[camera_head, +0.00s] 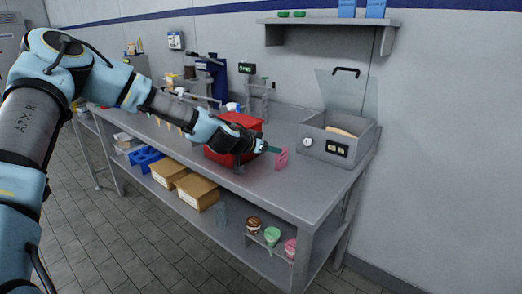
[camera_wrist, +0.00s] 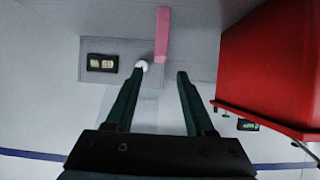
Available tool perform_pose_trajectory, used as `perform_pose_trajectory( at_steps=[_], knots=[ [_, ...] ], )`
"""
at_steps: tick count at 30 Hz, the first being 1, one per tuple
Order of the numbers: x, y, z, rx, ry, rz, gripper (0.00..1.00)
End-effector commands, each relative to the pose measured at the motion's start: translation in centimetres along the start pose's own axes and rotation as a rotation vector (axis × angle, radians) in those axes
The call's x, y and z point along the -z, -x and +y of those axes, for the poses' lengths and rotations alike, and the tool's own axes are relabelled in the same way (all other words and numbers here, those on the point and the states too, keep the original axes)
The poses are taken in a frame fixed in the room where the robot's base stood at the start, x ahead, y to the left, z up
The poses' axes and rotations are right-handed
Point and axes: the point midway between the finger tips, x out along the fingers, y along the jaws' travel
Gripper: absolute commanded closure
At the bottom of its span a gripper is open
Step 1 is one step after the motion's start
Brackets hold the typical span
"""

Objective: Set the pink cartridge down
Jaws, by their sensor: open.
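The pink cartridge (camera_head: 281,159) stands upright on the grey bench top, near the front edge and between the red bin and the grey box. In the wrist view the pink cartridge (camera_wrist: 161,34) shows as a narrow bar just beyond the fingertips, in line with the gap between them. My gripper (camera_head: 273,149) is low over the bench, just left of the cartridge. In the wrist view my gripper (camera_wrist: 161,73) has its two green fingers spread with nothing between them. No contact with the cartridge is visible.
A red bin (camera_wrist: 272,60) is close beside my gripper. A grey box (camera_head: 341,136) with a gauge and a raised clear lid stands right of the cartridge. The bench top (camera_head: 315,176) in front of that box is bare. Cardboard boxes (camera_head: 197,190) sit on the lower shelf.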

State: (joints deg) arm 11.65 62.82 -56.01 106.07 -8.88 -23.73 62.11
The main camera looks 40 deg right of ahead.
Motion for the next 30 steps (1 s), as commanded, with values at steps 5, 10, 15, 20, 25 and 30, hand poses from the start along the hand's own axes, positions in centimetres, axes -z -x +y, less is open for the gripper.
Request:
perform_pose_trajectory(
  at_steps=[5,10,15,20,25,30],
  knots=[
    [-0.2,3.4,-0.1,0.002,-0.003,0.0,0.46],
    [-0.1,5.6,0.0,0.0,-0.002,0.0,0.46],
    [-0.1,6.3,0.1,-0.001,-0.001,0.0,0.46],
    [0.0,6.4,0.1,-0.002,0.0,0.0,0.46],
    [-2.0,7.5,-0.6,0.002,0.003,-0.064,0.46],
    [-9.3,13.5,-3.8,0.06,0.075,-0.306,0.46]
  ],
)
